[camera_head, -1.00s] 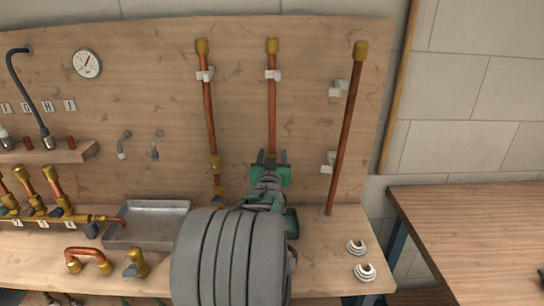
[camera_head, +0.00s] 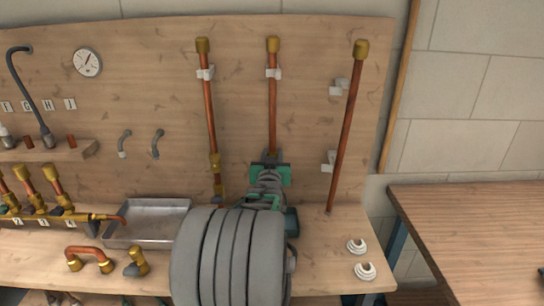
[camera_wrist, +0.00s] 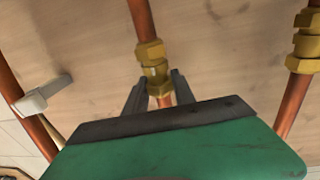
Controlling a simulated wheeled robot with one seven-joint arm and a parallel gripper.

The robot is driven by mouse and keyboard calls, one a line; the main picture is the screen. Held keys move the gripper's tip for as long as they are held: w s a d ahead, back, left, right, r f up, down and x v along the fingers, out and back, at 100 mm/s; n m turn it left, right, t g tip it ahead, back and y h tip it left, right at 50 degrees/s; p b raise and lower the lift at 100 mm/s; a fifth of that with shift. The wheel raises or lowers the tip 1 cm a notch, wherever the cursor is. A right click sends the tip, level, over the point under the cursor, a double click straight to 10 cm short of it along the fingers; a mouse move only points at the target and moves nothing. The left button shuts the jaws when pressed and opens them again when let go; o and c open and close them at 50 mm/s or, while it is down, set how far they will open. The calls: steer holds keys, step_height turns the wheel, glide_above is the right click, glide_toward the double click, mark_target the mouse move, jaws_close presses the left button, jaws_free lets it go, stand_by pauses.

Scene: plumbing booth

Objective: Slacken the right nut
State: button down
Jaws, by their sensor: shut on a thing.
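The middle copper pipe (camera_head: 272,110) stands upright against the wooden board. In the wrist view a brass fitting (camera_wrist: 150,52) with nuts sits on this pipe. My gripper (camera_head: 271,156) is at the lower part of the middle pipe, and its body hides the fitting in the head view. In the wrist view its two dark fingers (camera_wrist: 158,84) stand on either side of the fitting's near brass nut (camera_wrist: 157,89), shut on it. The green gripper body hides the pipe below.
The left copper pipe (camera_head: 209,120) carries brass fittings (camera_head: 215,162) low down. A tilted copper pipe (camera_head: 347,130) stands to the right, beside white clips (camera_head: 329,160). A metal tray (camera_head: 150,238) lies on the bench to the left. White rings (camera_head: 357,246) lie at the bench's right.

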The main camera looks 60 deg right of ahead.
steer(key=shift+s+d, duration=0.1)
steer(key=shift+s, duration=0.05)
steer(key=shift+s+f+n+t+b, duration=0.1)
steer(key=shift+f+n+t+b, duration=0.2)
steer(key=shift+t+b, duration=0.25)
steer(key=shift+r+n+t+y+b, duration=0.25)
steer(key=shift+n+t+y+b, duration=0.05)
steer(key=shift+n+t+y, duration=0.25)
steer(key=c, duration=1.2)
jaws_free()
steer(key=shift+c, duration=0.2)
steer(key=shift+o, duration=1)
steer(key=b+v, duration=0.1)
steer(key=v, duration=0.6)
steer(key=shift+a, duration=0.4)
